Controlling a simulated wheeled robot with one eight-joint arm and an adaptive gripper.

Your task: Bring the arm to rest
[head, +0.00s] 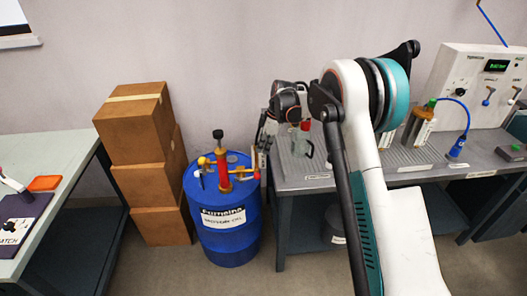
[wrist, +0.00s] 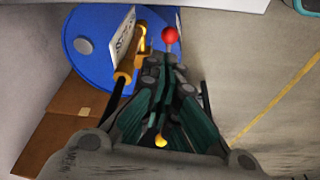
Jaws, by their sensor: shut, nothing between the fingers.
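My gripper (head: 262,158) hangs fingers-down from my raised arm, just right of the pump and above the right side of the blue drum in the head view. In the wrist view my gripper (wrist: 165,68) is shut, with its dark and teal fingers together and nothing held. The red and yellow hand pump (head: 222,165) stands upright on the drum. In the wrist view the pump (wrist: 128,68) shows left of the fingers, with a red knob (wrist: 169,35) close to the fingertips. I cannot tell whether they touch.
The blue drum (head: 222,225) stands between stacked cardboard boxes (head: 150,180) and a grey workbench (head: 300,183). A glass beaker, a bottle (head: 422,122) and a control panel (head: 482,85) are on the bench. A pale table (head: 55,155) is at the left. Floor shows in front of the drum.

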